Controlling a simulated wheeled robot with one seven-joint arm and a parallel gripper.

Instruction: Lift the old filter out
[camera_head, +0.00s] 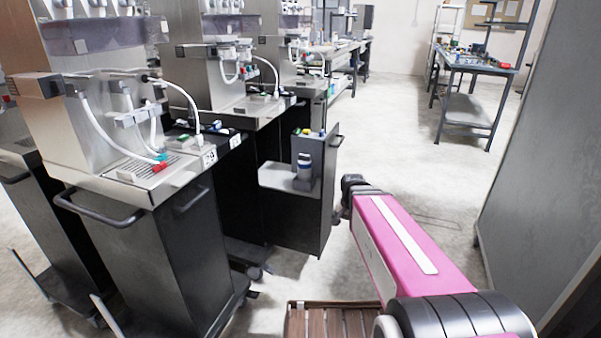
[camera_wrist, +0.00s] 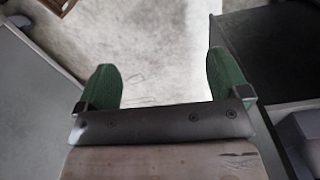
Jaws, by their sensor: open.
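A small white and dark cylinder (camera_head: 304,166) stands on a pale shelf (camera_head: 280,178) at the side of a dark dispenser cabinet in the head view. It may be the old filter, but it is too small to tell. My gripper (camera_wrist: 163,82) shows in the wrist view with two green fingers spread apart and nothing between them. Beyond the fingers is bare floor. In the head view my pink arm reaches forward, its dark far end just right of the cabinet and apart from the cylinder. The fingers cannot be made out there.
Steel dispensers with white hoses (camera_head: 100,130) stand in a row on the left. A brown slatted crate (camera_head: 330,322) lies on the floor at the bottom. A grey panel (camera_head: 545,150) rises on the right. A workbench (camera_head: 475,65) stands farther back, with open floor before it.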

